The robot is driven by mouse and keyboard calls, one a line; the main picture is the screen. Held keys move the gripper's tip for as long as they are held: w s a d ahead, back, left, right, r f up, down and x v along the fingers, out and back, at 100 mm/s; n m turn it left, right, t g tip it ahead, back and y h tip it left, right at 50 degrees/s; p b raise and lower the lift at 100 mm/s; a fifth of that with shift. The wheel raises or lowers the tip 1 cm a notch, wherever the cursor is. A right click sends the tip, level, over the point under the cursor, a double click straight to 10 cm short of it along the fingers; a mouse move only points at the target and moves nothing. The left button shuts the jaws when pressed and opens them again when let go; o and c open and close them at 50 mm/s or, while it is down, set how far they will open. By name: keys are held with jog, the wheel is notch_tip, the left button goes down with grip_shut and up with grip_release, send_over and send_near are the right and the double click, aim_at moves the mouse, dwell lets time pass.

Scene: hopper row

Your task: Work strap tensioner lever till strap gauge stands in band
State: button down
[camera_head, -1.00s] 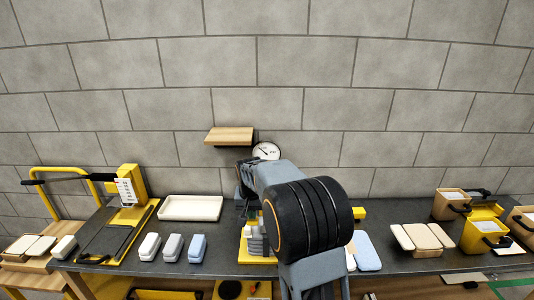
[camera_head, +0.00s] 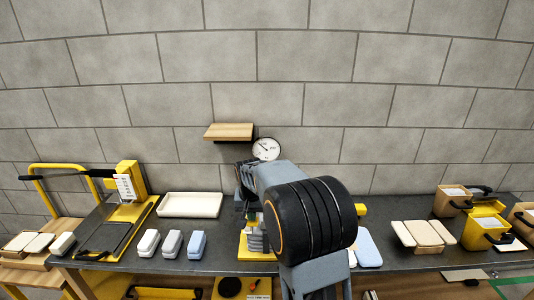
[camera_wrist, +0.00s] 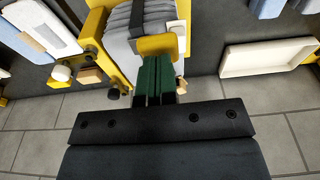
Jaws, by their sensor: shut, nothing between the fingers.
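The round white strap gauge (camera_head: 266,149) is on the wall behind my arm. It has a dark needle, but its band is too small to make out. The strap tensioner stand is yellow (camera_head: 257,256) and largely hidden by my arm in the head view. In the wrist view, a grey stack (camera_wrist: 133,22) with a dark strap sits in a yellow frame (camera_wrist: 95,27). My gripper (camera_wrist: 158,62) is shut and empty, its green fingers at a yellow rounded part (camera_wrist: 158,45). I cannot tell whether they touch, or which part is the lever.
A cream tray (camera_head: 190,205) lies left of my arm, with several small blocks (camera_head: 172,244) in front. A yellow-framed device (camera_head: 130,190) stands further left. Pale pads (camera_head: 422,234) and bins (camera_head: 486,226) are at right. A wooden shelf (camera_head: 229,131) juts from the wall above.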

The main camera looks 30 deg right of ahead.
aim_at(252, 226)
jog(key=shift+s+a+f+b, duration=0.15)
jog(key=shift+s+f+b, duration=0.2)
jog(key=shift+f, duration=0.35)
jog(key=shift+f+b, duration=1.25)
jog(key=shift+f, duration=0.4)
jog(key=shift+f+b, duration=0.6)
jog(key=shift+f, duration=0.2)
jog(key=shift+w+r+p, duration=0.15)
jog(key=shift+r+p, duration=0.55)
jog(key=shift+r, duration=0.15)
jog(key=shift+w+r+p, duration=0.1)
jog(key=shift+r+p, duration=0.6)
jog(key=shift+r, duration=0.35)
